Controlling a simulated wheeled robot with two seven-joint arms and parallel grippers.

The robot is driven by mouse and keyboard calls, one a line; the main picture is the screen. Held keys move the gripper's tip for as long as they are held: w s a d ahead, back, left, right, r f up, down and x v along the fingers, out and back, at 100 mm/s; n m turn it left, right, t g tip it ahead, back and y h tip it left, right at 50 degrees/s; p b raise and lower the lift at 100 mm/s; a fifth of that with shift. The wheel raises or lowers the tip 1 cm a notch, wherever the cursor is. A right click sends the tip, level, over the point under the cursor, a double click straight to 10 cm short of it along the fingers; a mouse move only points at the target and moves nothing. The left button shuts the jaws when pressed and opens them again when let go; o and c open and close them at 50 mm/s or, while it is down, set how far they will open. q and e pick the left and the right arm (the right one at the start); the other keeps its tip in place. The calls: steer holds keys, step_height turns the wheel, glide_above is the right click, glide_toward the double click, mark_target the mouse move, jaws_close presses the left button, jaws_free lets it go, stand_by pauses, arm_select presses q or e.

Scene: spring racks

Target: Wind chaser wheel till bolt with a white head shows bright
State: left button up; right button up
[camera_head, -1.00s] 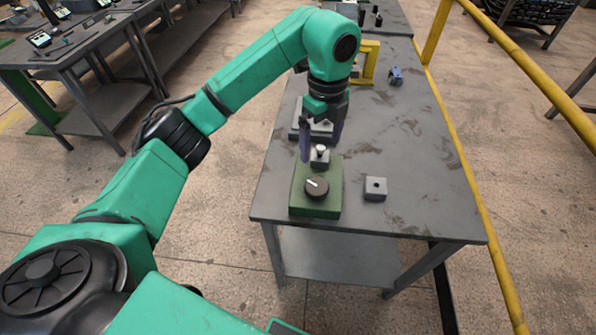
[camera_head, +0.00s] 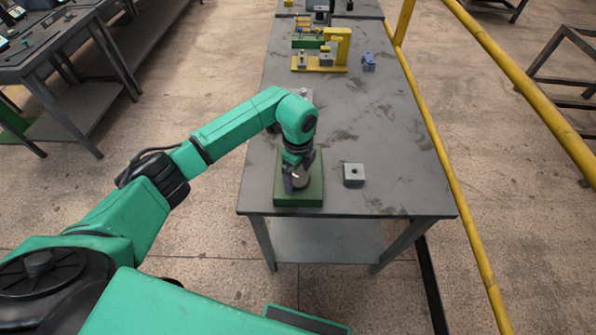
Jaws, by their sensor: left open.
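A green box (camera_head: 299,199) lies at the near left end of the grey table. On its top is a dark round wheel (camera_head: 301,183) with a white mark, partly covered by my left gripper. My left gripper (camera_head: 295,180) points down with its dark fingers open, right at the wheel. I cannot tell whether the fingers touch it. The bolt with a white head is hidden behind my gripper and wrist. My right gripper is not in view.
A grey block with a hole (camera_head: 354,175) sits right of the green box. A yellow frame (camera_head: 337,48) and a small blue item (camera_head: 369,61) stand farther back. A yellow rail (camera_head: 447,165) runs along the table's right side. The table's middle right is clear.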

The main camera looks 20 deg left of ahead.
arm_select(q)
steer(key=c, duration=1.2)
steer(key=m+b, duration=0.4)
steer(key=m, duration=0.1)
steer(key=shift+w+f+b, duration=0.1)
steer(key=shift+f+b, duration=0.05)
steer(key=shift+b, duration=0.15)
steer(key=m+b, duration=0.4)
steer(key=m, duration=0.2)
steer(key=shift+m+b, duration=0.3)
steer(key=shift+m, duration=0.1)
steer(key=m+b, duration=0.3)
steer(key=m, duration=0.2)
steer(key=m+b, duration=0.1)
steer(key=m, duration=0.2)
steer(key=shift+r+m+b, duration=0.2)
steer(key=shift+m+b, duration=0.1)
steer(key=shift+b, duration=0.1)
steer(key=shift+r+m+b, duration=0.1)
steer(key=shift+m+b, duration=0.3)
steer(key=shift+m, duration=0.7)
